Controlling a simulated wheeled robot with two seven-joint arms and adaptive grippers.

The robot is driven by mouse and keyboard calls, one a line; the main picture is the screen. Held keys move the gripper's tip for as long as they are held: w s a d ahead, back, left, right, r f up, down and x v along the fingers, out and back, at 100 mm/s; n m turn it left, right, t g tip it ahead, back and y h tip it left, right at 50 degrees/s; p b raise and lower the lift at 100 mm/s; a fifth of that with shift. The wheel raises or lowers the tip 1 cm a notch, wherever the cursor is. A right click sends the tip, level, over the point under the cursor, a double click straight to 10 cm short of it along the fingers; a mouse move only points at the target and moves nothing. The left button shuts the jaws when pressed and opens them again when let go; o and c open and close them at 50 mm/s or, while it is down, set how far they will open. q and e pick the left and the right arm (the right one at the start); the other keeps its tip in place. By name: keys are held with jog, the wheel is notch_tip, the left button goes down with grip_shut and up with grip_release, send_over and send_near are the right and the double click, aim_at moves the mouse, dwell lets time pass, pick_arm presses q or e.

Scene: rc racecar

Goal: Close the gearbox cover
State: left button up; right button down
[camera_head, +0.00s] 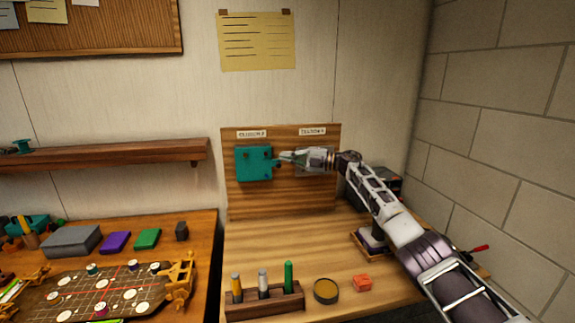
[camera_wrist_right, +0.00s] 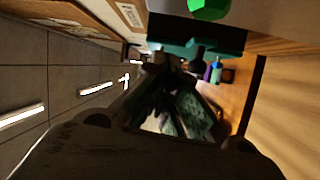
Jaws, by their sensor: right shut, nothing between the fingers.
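A teal gearbox (camera_head: 254,163) is mounted on an upright wooden board (camera_head: 285,194), under the left of two small labels. I cannot make out which part is its cover or how far it stands open. My right gripper (camera_head: 282,158) reaches in from the right, with its fingertips at the box's right side. It is shut and empty; I cannot tell whether it touches the box. The right wrist view is dark, showing the fingers (camera_wrist_right: 172,90) just below a teal edge (camera_wrist_right: 205,46) and a green piece (camera_wrist_right: 208,8). My gripper hides the board under the right label.
A wooden rack (camera_head: 265,305) of upright tools, a round tin (camera_head: 326,291) and an orange block (camera_head: 362,283) stand at the bench front. A second table at left holds a game board (camera_head: 105,295) and several boxes. The bench before the wooden board is clear.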

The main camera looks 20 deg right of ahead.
notch_tip(320, 180, up, 6)
jog(key=shift+r, duration=0.25)
jog(key=shift+d, duration=0.1)
dwell(0.5)
pick_arm(q)
jog(key=s+d+r+p, duration=0.2)
jog(key=d+r+p, duration=0.3)
jog(key=r+p, duration=0.4)
jog(key=shift+d+h, duration=0.25)
jog(key=shift+h, duration=0.05)
pick_arm(e)
notch_tip(320, 180, up, 9)
pick_arm(q)
jog(key=shift+r+p, duration=0.5)
jog(key=shift+p, duration=0.05)
pick_arm(e)
jog(key=shift+r, duration=0.65)
